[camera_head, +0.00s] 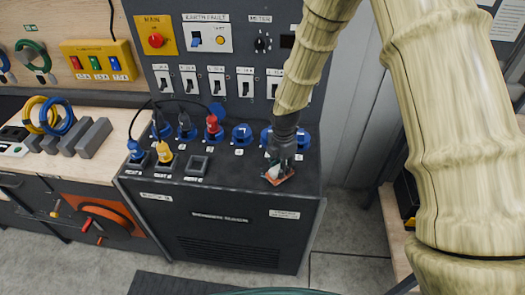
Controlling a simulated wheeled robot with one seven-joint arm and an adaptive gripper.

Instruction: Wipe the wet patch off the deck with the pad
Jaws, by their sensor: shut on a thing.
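My gripper (280,164) comes down from above at the right end of the dark deck (228,168), which is the top of the power rack. It is shut on a small pad (277,177) with a reddish-brown edge. The pad is at or just above the deck surface, near its front right corner; I cannot tell whether it touches. My fingers partly cover the pad. I cannot make out the wet patch; it may be under the pad or too faint to see.
A yellow plug (164,152), a red plug (212,126) and several blue sockets stand on the deck left of my gripper. A grey panel (222,60) with switches rises behind. A wooden bench (70,160) with coiled cables lies left. Grey floor (350,240) is open at right.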

